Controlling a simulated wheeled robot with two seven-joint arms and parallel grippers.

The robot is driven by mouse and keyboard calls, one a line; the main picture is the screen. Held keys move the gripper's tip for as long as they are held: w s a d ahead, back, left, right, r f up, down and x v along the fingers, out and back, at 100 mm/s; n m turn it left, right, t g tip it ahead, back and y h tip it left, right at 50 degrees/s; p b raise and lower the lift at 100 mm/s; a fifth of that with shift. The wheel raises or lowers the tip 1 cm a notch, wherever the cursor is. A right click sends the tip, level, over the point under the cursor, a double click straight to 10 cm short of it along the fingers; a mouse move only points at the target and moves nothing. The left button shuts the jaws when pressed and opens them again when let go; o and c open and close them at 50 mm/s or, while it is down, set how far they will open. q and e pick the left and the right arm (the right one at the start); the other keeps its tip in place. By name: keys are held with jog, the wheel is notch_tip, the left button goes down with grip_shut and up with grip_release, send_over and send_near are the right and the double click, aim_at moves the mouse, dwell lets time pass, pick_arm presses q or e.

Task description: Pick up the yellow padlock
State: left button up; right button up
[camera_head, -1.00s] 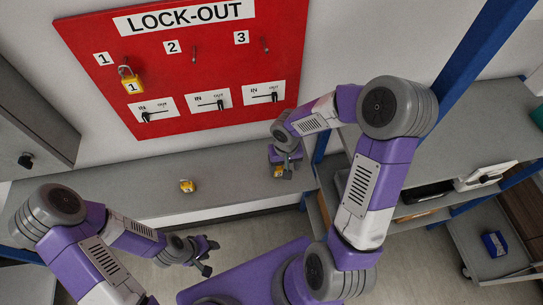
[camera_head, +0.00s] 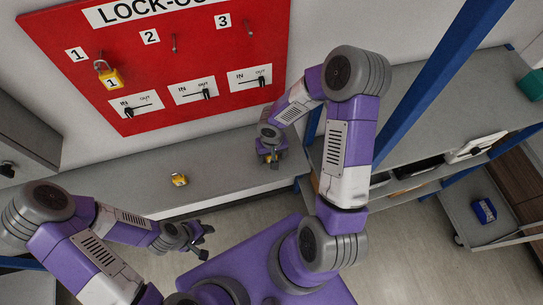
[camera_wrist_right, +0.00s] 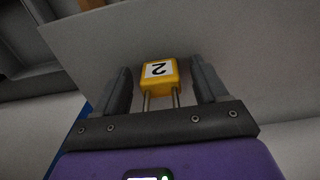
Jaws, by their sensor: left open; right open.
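A yellow padlock labelled 2 (camera_wrist_right: 160,75) shows in the right wrist view between the fingers of my right gripper (camera_wrist_right: 160,85), its shackle pointing toward the gripper. The jaws are open, with a gap on both sides. In the head view my right gripper (camera_head: 272,160) is at the grey shelf's right end, and that padlock is hidden there. Another yellow padlock (camera_head: 179,180) lies on the shelf, its label too small to read. A yellow padlock labelled 1 (camera_head: 110,78) hangs on peg 1 of the board. My left gripper (camera_head: 203,240) is open and empty, in front of the shelf.
The red lock-out board (camera_head: 85,110) is on the wall, with pegs 2 and 3 bare and several switches below. The grey shelf (camera_head: 120,194) is mostly clear. A blue post (camera_head: 440,85) and shelving stand right. A blue box (camera_head: 484,211) sits on a cart (camera_head: 500,230).

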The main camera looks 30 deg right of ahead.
jog(key=c, duration=1.1)
notch_tip(320, 180, up, 10)
jog(key=shift+w+p, duration=0.1)
jog(key=shift+p, duration=0.4)
